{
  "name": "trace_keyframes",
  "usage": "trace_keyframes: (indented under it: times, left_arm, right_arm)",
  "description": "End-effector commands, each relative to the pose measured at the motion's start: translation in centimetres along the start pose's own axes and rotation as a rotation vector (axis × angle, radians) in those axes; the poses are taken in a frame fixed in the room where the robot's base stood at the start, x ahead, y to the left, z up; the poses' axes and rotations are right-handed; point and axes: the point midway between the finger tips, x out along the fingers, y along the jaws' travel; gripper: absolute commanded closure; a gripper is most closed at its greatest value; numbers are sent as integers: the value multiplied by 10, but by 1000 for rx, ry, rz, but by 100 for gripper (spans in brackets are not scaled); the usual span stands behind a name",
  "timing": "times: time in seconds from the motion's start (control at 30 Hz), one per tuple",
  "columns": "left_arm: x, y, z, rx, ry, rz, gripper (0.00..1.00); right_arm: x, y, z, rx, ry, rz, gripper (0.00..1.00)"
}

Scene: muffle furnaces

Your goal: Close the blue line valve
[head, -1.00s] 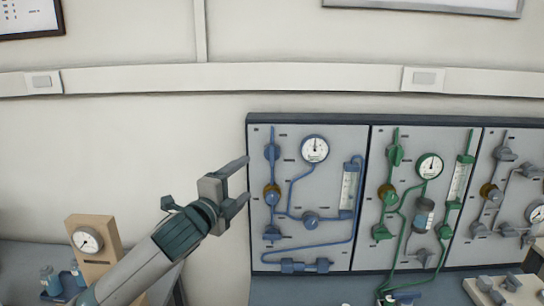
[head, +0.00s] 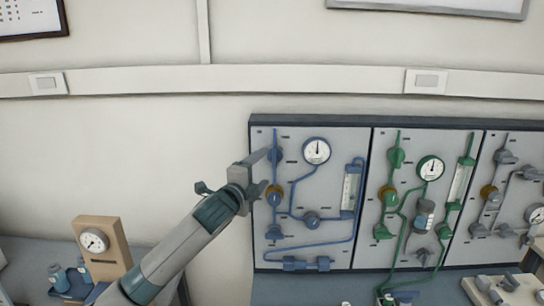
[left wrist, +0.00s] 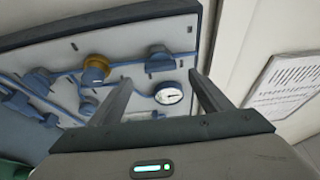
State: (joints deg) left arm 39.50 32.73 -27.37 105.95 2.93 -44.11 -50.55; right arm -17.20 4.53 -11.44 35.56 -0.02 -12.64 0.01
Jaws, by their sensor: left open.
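The blue line panel (head: 335,240) is on the left of the wall board, with blue pipes and a round white gauge (head: 316,151). Its left pipe carries an upper blue knob (head: 277,155), a blue knob with a brass collar (head: 275,197) and a lower blue fitting (head: 273,232). Another blue knob (head: 311,219) sits lower middle. The frames do not show which is the line valve. My left gripper (head: 267,170) is open and empty, in front of the panel's left edge. In the left wrist view, the gauge (left wrist: 168,93) and the brass collar (left wrist: 97,68) show beyond its fingers.
A green line panel (head: 405,250) and a grey one (head: 487,250) stand to the right. A wooden gauge stand (head: 103,250) is on the bench at left. A light tray of grey parts (head: 490,288) lies at lower right.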

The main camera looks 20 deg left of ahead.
Motion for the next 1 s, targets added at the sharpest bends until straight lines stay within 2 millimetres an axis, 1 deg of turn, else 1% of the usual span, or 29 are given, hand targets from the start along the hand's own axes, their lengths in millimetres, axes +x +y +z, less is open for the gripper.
trace_keyframes:
  times: [0.03, 0.3, 0.5, 0.7, 1.0]
  left_arm:
    - [9, -4, 0, -1, -1, 1, 28]
    - [48, -3, 0, 0, -1, 1, 28]
    - [67, -2, 0, 0, 0, -1, 28]
    - [75, 0, 0, 0, 0, 0, 28]
    - [76, 0, 0, 1, 0, 0, 28]
  right_arm:
    - [-6, 0, -1, 0, 0, 0, 69]
    - [-21, 0, -2, 0, 0, 0, 69]
    - [-28, 0, -2, 0, 0, 0, 69]
    - [-30, 0, -3, 0, 0, 0, 69]
    - [-29, 0, -2, 0, 0, 0, 69]
